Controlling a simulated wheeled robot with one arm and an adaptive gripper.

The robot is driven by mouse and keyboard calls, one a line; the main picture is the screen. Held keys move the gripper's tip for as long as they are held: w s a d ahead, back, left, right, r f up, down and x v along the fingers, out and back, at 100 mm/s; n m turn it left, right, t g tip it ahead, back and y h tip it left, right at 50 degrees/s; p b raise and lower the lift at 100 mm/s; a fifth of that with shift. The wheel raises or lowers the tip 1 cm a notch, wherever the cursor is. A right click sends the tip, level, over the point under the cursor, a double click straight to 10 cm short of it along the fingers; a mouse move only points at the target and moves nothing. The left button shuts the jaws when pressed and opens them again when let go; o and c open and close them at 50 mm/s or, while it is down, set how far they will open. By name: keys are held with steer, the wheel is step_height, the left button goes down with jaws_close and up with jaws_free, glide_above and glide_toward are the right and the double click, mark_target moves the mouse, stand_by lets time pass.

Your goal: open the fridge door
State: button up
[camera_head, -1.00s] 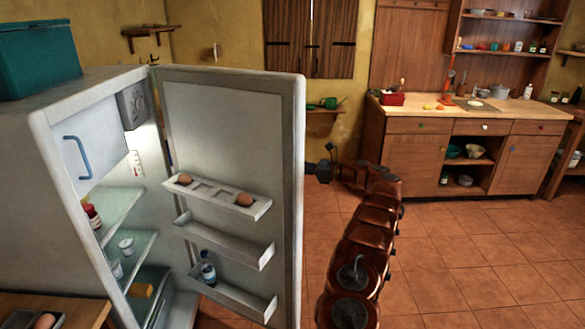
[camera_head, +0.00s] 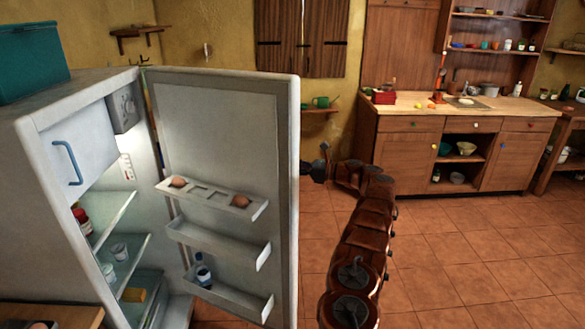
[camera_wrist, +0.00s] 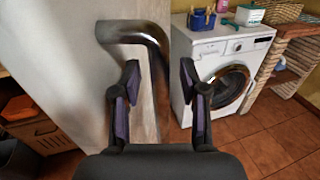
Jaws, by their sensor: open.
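The fridge (camera_head: 50,180) stands at the left with its door (camera_head: 228,140) swung wide open. The shelves inside and the door racks with eggs and a bottle show in the head view. My gripper (camera_head: 322,170) is at the outer side of the door, at its free edge, partly hidden by the door. In the wrist view my gripper (camera_wrist: 158,85) is open, with its two fingers on either side of the metal door handle (camera_wrist: 130,32). I cannot tell whether either finger touches the handle.
A wooden counter (camera_head: 400,150) with a sink stands at the back right. A washing machine (camera_wrist: 215,75) shows beyond the handle in the wrist view. A teal box (camera_head: 32,62) is on top of the fridge. The tiled floor (camera_head: 450,245) at right is clear.

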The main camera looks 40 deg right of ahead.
steer(key=v, duration=0.7)
steer(key=shift+s+d, duration=0.15)
steer(key=shift+s, duration=0.1)
